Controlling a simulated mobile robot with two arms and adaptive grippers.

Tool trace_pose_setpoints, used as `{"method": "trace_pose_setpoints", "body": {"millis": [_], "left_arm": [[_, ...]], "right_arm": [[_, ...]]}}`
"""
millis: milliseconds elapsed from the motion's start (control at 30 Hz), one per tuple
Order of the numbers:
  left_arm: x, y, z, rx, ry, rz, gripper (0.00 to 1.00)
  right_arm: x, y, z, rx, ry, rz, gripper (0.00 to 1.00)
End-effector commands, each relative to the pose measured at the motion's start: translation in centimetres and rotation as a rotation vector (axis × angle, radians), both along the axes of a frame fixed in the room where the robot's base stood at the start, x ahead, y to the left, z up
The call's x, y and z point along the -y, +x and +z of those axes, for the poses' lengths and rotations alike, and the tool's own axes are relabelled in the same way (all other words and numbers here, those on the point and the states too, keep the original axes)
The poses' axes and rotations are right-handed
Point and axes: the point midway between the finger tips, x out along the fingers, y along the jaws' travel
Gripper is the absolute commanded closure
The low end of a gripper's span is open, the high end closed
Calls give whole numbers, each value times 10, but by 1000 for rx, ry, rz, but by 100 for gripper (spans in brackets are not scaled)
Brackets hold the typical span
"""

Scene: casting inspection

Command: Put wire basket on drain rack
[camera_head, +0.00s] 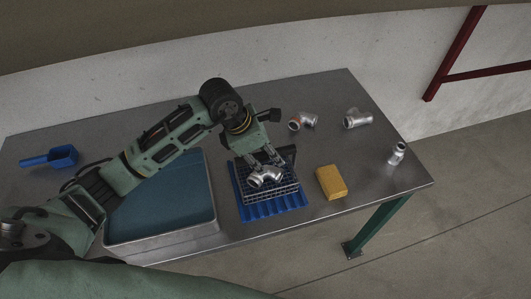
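The dark wire basket (284,190) sits over the blue ribbed drain rack (262,210), near the middle of the table's front side. The rack shows along the basket's front and left edges. A silver pipe fitting (264,177) is in the basket. My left gripper (271,160) points down at the back part of the basket, right behind the fitting. Its fingertips are small and partly hidden, so I cannot tell whether they touch the basket or fitting. My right gripper is not in view.
A metal tray of teal liquid (178,205) lies left of the rack, under my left arm. A blue scoop (58,157) is at the far left. A yellow block (331,182) is right of the rack. Loose silver fittings (303,120) (357,118) (397,153) lie to the right.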

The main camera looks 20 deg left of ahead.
Motion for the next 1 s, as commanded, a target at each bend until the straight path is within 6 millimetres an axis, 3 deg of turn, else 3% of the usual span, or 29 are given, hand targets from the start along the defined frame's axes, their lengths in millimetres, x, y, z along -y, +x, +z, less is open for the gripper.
{"method": "trace_pose_setpoints", "body": {"millis": [167, 633, 800, 1000], "left_arm": [[-4, -1, 11, 4, 0, 0, 61], [-32, -24, 96, 4, 1, 2, 61], [-36, -28, 110, 0, 0, 0, 61], [-37, -29, 113, -1, -1, 1, 61]], "right_arm": [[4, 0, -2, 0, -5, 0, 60], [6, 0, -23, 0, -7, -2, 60], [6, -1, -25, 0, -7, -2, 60], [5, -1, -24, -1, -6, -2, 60]]}}
